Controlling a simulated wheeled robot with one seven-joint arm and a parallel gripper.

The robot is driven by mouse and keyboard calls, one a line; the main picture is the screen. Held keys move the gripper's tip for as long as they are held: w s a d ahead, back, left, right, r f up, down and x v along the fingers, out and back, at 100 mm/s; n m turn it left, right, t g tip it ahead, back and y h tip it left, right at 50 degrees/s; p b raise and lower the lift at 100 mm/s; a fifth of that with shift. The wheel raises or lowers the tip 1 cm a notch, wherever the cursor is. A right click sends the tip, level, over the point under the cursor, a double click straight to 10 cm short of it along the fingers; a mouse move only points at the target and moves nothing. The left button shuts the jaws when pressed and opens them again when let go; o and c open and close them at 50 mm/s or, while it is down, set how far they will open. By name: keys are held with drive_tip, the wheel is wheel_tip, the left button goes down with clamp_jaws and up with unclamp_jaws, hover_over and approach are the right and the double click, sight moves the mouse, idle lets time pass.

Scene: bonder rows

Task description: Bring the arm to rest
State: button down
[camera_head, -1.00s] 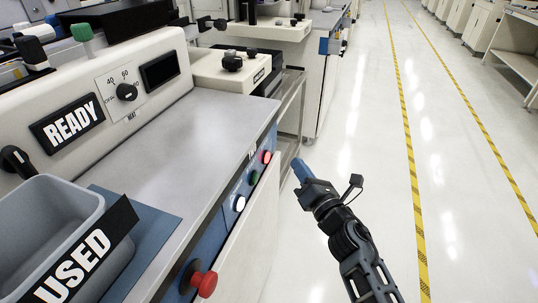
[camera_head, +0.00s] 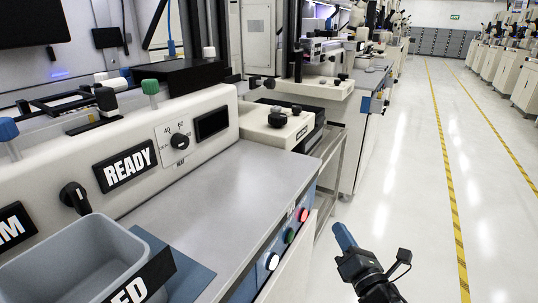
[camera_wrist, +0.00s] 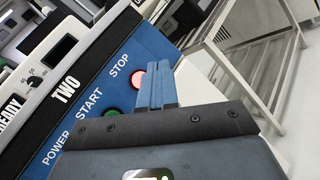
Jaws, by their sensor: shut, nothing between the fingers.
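My gripper (camera_head: 343,236) is shut and empty, its blue fingers together. In the head view it hangs over the aisle floor, to the right of the bench front. In the wrist view its fingers (camera_wrist: 155,86) point toward the blue front panel (camera_wrist: 105,75) marked POWER, START, STOP and TWO. The red stop button (camera_wrist: 139,78) shows just left of the fingertips, and the green start button (camera_wrist: 111,112) is below it. I cannot tell how far the fingertips are from the panel. The white power button (camera_head: 271,261) shows in the head view.
The bench top (camera_head: 235,185) is bare in the middle. A grey bin (camera_head: 85,255) stands at its left front. A metal frame cart (camera_head: 328,160) stands beyond the bench end. The floor (camera_head: 410,190) to the right is clear up to the yellow-black line (camera_head: 449,195).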

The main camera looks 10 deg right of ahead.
drive_tip(key=s+a+r+m+g+h+p, duration=0.15)
drive_tip(key=s+m+p, duration=0.35)
drive_tip(key=s+m, duration=1.6)
drive_tip(key=s+r+m+g+p, duration=0.1)
drive_tip(key=s+r+m, duration=0.3)
drive_tip(key=s, duration=0.9)
drive_tip(key=s+r+m+g+h+p, duration=0.1)
drive_tip(key=s+r+m, duration=0.4)
drive_tip(key=s+r, duration=0.5)
drive_tip(key=s+g+p, duration=0.1)
drive_tip(key=s+p, duration=0.1)
drive_tip(key=s, duration=0.1)
drive_tip(key=shift+s+d+r+p, duration=0.2)
drive_tip(key=shift+s+r+p, duration=0.05)
drive_tip(key=shift+r+p, duration=0.1)
drive_tip(key=shift+h, duration=0.25)
